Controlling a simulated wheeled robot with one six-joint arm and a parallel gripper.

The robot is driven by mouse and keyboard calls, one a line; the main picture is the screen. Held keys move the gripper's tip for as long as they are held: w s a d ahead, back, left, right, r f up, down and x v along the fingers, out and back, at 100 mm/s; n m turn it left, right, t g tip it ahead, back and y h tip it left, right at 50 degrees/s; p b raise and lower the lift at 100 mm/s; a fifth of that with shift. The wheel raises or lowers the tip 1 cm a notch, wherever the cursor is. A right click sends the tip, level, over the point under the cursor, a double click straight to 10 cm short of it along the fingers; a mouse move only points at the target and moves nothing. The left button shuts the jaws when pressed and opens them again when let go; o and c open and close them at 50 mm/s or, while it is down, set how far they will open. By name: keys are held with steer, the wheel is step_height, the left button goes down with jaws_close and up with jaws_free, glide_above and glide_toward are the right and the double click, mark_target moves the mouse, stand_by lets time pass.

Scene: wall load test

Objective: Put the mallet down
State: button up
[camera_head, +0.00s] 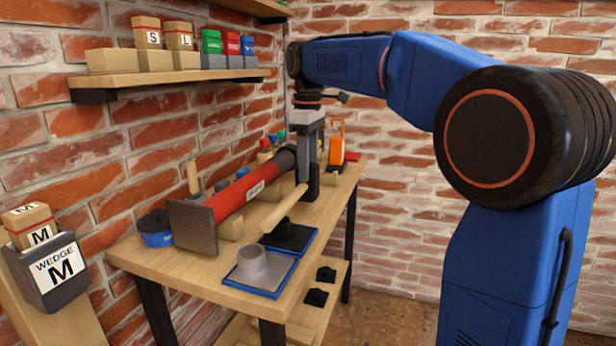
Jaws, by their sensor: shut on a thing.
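The mallet's pale wooden handle (285,208) shows in the head view, slanting from the lower left up to the right above the workbench (195,270). A dark block (313,184) at its upper end looks like the mallet's head. My gripper (306,172) points down over the bench and is shut on the mallet. The exact grip spot is partly hidden, and I cannot tell whether the mallet touches the bench.
A red cylinder (246,193) with a grey end plate (193,226) lies beside the mallet. A blue-edged tray (262,276) with a grey round part is at the front. A blue roll (155,227) sits left. An orange item (336,145) stands behind. A shelf (165,78) hangs above.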

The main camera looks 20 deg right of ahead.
steer(key=shift+f, duration=1.4)
steer(key=shift+f, duration=0.1)
steer(key=o, duration=1.4)
step_height(320, 180, up, 12)
steer(key=shift+r, duration=0.1)
steer(key=s+d+f+m+t, duration=0.1)
steer(key=s+d+f+m, duration=0.1)
steer(key=s+f, duration=0.8)
steer(key=s+d+f+m+t, duration=0.2)
steer(key=s+f+m, duration=0.3)
steer(key=s+f, duration=0.6)
steer(key=s+d+f+m+t, duration=0.1)
steer(key=s+d+f+m, duration=0.2)
steer(key=s+f, duration=0.7)
steer(key=shift+s+f+m+t, duration=0.2)
steer(key=shift+s, duration=0.45)
steer(key=shift+s+f+m+t, duration=0.2)
steer(key=shift+s, duration=0.4)
